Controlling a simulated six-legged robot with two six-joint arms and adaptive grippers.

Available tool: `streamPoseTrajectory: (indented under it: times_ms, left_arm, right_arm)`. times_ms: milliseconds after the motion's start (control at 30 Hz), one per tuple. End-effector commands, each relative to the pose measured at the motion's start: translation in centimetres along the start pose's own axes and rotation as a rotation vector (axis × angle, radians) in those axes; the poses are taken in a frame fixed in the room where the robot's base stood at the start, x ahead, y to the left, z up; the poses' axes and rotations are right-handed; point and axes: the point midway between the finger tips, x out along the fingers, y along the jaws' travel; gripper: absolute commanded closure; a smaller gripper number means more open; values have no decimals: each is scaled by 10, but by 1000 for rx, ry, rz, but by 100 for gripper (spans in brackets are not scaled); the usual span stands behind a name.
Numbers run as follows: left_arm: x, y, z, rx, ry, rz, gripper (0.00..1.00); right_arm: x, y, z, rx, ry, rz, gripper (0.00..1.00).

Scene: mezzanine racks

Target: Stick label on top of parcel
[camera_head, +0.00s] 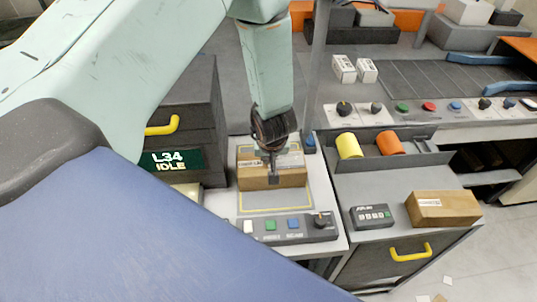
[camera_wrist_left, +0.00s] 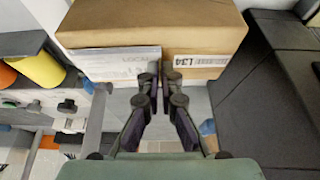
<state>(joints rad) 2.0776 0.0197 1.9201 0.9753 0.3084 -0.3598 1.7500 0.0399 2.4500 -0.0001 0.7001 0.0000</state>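The parcel (camera_head: 258,181) is a brown cardboard box on the light workbench, inside a yellow outline. It fills the top of the left wrist view (camera_wrist_left: 150,22). My left gripper (camera_head: 272,168) points down at it. Its fingertips (camera_wrist_left: 164,70) are close together at the edge of a pale grey printed label (camera_wrist_left: 112,62), which shows in front of the parcel; it looks pinched between them. Whether the label touches the parcel I cannot tell. A smaller white barcode sticker marked L34 (camera_wrist_left: 200,62) is on the parcel, right of the fingertips. My right gripper is not in view.
A button panel (camera_head: 287,229) lies in front of the parcel. A dark cabinet with an L34 IDLE sign (camera_head: 172,161) stands left. Yellow (camera_head: 349,146) and orange (camera_head: 389,143) rolls sit in a tray at right. Another brown box (camera_head: 443,208) is on the right cabinet.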

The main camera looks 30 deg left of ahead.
Motion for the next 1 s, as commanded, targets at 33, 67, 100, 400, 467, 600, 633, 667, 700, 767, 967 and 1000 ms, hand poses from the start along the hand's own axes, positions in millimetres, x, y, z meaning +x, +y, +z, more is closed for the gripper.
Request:
streamPoseTrajectory:
  times_ms: [33, 67, 100, 400, 467, 600, 633, 667, 700, 767, 967, 1000]
  left_arm:
    - [0, 0, 1, 1, 0, 0, 100]
    - [0, 0, 1, 1, 0, -1, 100]
    - [1, 0, 1, 1, 0, 0, 100]
    - [1, 0, 1, 0, 0, 0, 100]
    - [1, 0, 1, 0, 0, 0, 100]
    - [1, 0, 0, 0, 0, -1, 100]
    - [1, 0, 0, -1, 0, -1, 100]
    - [1, 0, 0, 0, 0, 0, 100]
    - [1, 0, 0, 0, 0, 0, 100]
    - [1, 0, 0, 0, 0, 0, 100]
    - [2, 0, 0, 0, 0, 0, 100]
    - [2, 0, 0, 0, 0, 0, 100]
  right_arm:
    - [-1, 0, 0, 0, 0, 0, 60]
    - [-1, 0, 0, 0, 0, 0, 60]
    - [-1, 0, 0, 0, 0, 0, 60]
    - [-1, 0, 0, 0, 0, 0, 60]
    - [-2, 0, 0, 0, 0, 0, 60]
    - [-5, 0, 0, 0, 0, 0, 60]
    - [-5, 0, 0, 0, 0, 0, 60]
    - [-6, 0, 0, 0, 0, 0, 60]
    - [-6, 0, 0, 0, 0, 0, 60]
    - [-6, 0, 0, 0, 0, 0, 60]
    - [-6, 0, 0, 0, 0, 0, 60]
    - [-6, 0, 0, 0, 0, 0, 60]
